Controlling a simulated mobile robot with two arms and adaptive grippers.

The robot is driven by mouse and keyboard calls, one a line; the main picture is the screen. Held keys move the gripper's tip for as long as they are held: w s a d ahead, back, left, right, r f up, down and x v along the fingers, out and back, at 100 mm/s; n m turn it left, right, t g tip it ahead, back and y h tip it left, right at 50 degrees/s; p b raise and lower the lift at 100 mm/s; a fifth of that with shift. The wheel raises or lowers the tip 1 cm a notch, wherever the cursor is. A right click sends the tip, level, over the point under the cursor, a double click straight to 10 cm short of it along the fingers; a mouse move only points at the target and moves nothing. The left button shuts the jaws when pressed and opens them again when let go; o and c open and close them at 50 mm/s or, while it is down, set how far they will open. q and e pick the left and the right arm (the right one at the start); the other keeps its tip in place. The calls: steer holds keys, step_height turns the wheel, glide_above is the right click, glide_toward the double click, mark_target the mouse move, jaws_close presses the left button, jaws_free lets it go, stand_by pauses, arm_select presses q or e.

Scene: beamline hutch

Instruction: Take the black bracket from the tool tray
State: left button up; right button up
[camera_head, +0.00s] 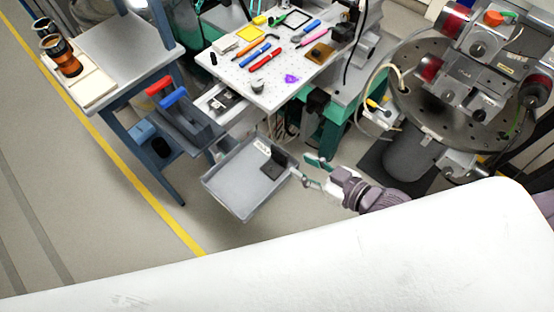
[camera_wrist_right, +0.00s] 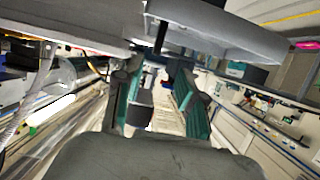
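The grey tool tray (camera_head: 228,197) is in the middle of the head view. A small black piece, which looks like the bracket (camera_head: 273,167), is at its upper right side. My right gripper (camera_head: 303,168) is just right of the tray's right edge, fingers pointing left toward the black piece. Its teal-padded fingers are apart with nothing seen between them; they also show apart in the right wrist view (camera_wrist_right: 155,95). A grey tray-like edge (camera_wrist_right: 225,28) crosses the top of that view. Whether the fingers touch the tray cannot be told. My left gripper is not in view.
A white perforated board (camera_head: 262,85) with several coloured tools stands behind the tray. A side table (camera_head: 112,48) and red- and blue-handled tools (camera_head: 166,92) are at left. A round metal stage (camera_head: 435,110) is at right. Floor left of the tray is clear.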

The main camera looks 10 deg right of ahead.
mark_target(285, 154)
steer(key=x, duration=0.4)
steer(key=shift+w+a, duration=0.1)
steer(key=shift+w, duration=0.1)
steer(key=x, duration=0.5)
steer(key=shift+w+d+f+p, duration=0.15)
steer(key=shift+w+d+p, duration=0.05)
steer(key=shift+w+p, duration=0.1)
steer(key=shift+s, duration=0.1)
jaws_close()
